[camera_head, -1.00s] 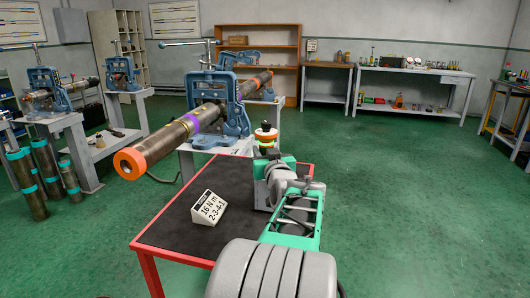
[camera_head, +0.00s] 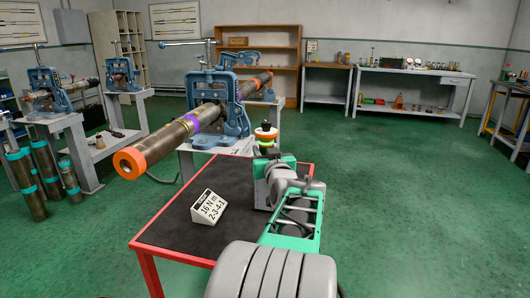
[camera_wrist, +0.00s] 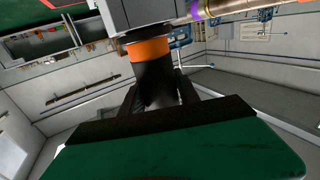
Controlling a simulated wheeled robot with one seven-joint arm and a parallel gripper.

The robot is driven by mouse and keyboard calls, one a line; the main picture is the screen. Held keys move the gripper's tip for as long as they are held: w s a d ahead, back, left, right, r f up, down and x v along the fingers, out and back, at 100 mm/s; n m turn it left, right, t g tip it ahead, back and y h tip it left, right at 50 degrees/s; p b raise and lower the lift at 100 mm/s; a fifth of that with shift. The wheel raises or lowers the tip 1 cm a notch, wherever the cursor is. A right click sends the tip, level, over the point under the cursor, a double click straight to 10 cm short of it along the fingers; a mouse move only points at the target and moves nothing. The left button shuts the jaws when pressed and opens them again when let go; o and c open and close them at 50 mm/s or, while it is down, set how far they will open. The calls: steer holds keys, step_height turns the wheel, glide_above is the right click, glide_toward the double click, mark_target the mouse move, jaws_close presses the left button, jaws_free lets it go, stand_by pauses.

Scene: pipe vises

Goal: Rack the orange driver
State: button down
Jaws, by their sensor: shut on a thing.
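The orange driver has a black grip with an orange band (camera_wrist: 149,50) in the wrist view. Its upper end meets a grey, box-shaped part (camera_wrist: 142,14) at the top of that view. My gripper (camera_wrist: 158,88) is shut around the black grip, with dark fingers on both sides. In the head view the driver's orange band (camera_head: 266,136) and black top show above my gripper, near the far right corner of the red-edged table (camera_head: 150,240). My arm hides most of the gripper there. I cannot make out a rack for it.
A long pipe (camera_head: 160,144) with an orange end and purple band is clamped in a blue vise (camera_head: 232,105) just left of the driver. A white sign (camera_head: 209,208) reading "16 N m 2-3-4-1" stands on the table. Open green floor lies to the right.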

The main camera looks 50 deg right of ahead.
steer(key=shift+f, duration=0.35)
stand_by(0.4)
steer(key=c, duration=1.2)
jaws_free()
steer(key=o, duration=0.4)
steer(key=shift+r, duration=0.15)
steer(key=v, duration=0.7)
steer(key=shift+s+a, duration=0.25)
steer(key=shift+s, duration=0.05)
